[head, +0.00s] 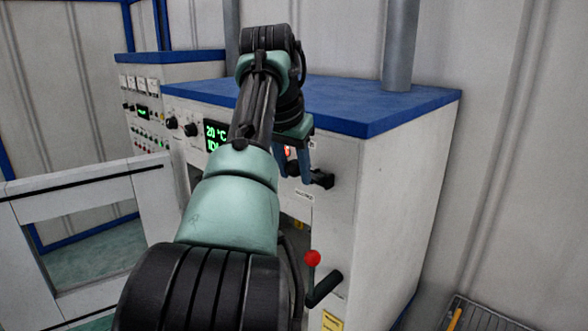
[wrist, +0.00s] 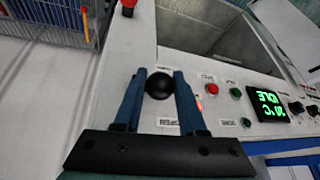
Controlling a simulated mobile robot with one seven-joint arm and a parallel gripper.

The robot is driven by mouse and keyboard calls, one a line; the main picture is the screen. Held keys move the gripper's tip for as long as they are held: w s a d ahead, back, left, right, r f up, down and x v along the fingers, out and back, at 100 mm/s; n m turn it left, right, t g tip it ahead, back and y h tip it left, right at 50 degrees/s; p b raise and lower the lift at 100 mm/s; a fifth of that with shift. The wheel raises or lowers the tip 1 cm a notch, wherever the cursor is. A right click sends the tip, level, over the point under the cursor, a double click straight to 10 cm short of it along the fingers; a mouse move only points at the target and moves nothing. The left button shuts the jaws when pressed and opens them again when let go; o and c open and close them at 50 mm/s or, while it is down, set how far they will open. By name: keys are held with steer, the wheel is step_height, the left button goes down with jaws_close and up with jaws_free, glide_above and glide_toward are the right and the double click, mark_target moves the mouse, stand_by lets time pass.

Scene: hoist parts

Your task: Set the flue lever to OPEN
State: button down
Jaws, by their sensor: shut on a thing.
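The flue lever shows as a round black knob (wrist: 158,86) on the white front panel in the wrist view. In the head view its black end (head: 321,180) sticks out to the right, beside my gripper. My gripper (wrist: 160,80) has its two blue fingers around the knob, one on each side, shut on it. A label reading OPEN (wrist: 175,122) appears upside down between the fingers, near the palm. Another small label (wrist: 164,68) lies just past the knob and is hard to read. The knob sits between the two labels, nearer the second. The lever's shaft is hidden.
A red-balled lever (head: 312,259) sits lower on the same cabinet (head: 395,190). Red button (wrist: 212,89) and green button (wrist: 236,93) and a lit display (wrist: 268,104) lie beside the knob. A wire rack (head: 470,318) stands on the floor at right.

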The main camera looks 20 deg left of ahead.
steer(key=shift+r, duration=0.2)
steer(key=shift+c, duration=2.4)
jaws_free()
steer(key=shift+f, duration=0.15)
steer(key=b+v, duration=0.2)
steer(key=v, duration=1.1)
steer(key=shift+d+f, duration=0.1)
